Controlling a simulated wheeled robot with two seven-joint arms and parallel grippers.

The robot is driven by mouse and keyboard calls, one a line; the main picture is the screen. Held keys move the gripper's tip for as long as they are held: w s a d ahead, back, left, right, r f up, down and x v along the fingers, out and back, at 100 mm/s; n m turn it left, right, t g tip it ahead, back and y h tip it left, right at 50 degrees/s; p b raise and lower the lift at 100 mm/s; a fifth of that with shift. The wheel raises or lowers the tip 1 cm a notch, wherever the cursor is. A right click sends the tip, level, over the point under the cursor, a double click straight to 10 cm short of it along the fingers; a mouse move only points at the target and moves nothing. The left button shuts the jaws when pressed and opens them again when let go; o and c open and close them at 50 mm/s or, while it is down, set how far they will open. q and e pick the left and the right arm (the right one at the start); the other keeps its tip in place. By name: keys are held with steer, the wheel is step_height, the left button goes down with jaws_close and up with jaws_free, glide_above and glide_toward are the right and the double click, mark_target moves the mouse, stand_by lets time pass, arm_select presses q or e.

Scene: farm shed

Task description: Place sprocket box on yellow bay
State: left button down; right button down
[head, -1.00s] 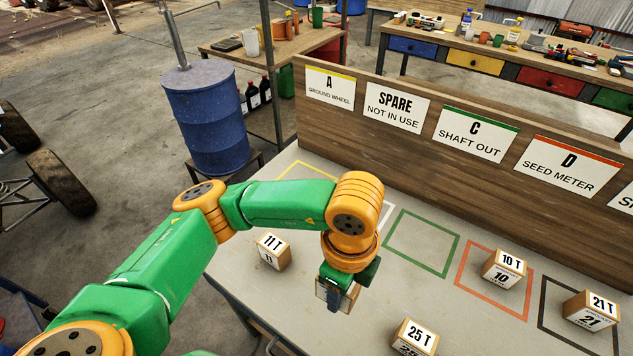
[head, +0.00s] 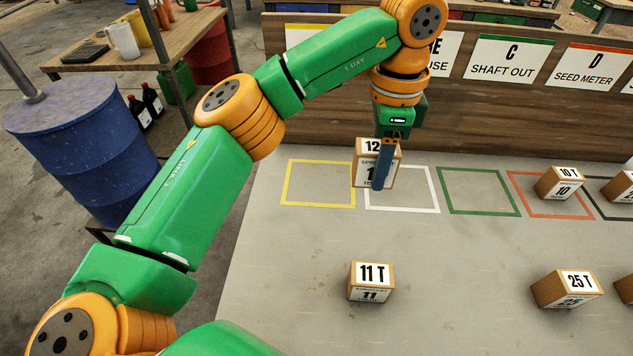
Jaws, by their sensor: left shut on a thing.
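My left gripper (head: 385,165) is shut on a sprocket box (head: 362,172) whose label starts with 12; a finger covers part of the label. The box appears held above the table, over the left part of the white bay (head: 437,190), close to the right side of the yellow bay (head: 284,184). The yellow bay is an empty outline on the table. The 11 T box (head: 371,283) stands on the table in front of the bays. My right gripper is not in view.
The green bay (head: 480,213) is empty. The 10 T box (head: 560,183) stands in the orange-red bay (head: 512,190). The 25 T box (head: 567,290) is at the front right. A wooden board with signs (head: 508,62) rises behind the bays. The front-left table is clear.

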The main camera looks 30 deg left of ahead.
arm_select(q)
steer(key=shift+w+a, duration=0.1)
steer(key=shift+a, duration=0.25)
steer(key=w+a+f+p, duration=0.1)
steer(key=w+a+f, duration=0.35)
steer(key=a, duration=0.45)
steer(key=p, duration=0.1)
glide_above(322, 182)
step_height(322, 182, down, 5)
steer(key=shift+f, duration=0.15)
step_height(322, 182, down, 3)
steer(key=shift+r+p, duration=0.1)
steer(key=shift+p, duration=0.6)
steer(key=shift+f, duration=0.2)
steer(key=shift+f, duration=0.15)
steer(key=shift+c, duration=1.7)
jaws_free()
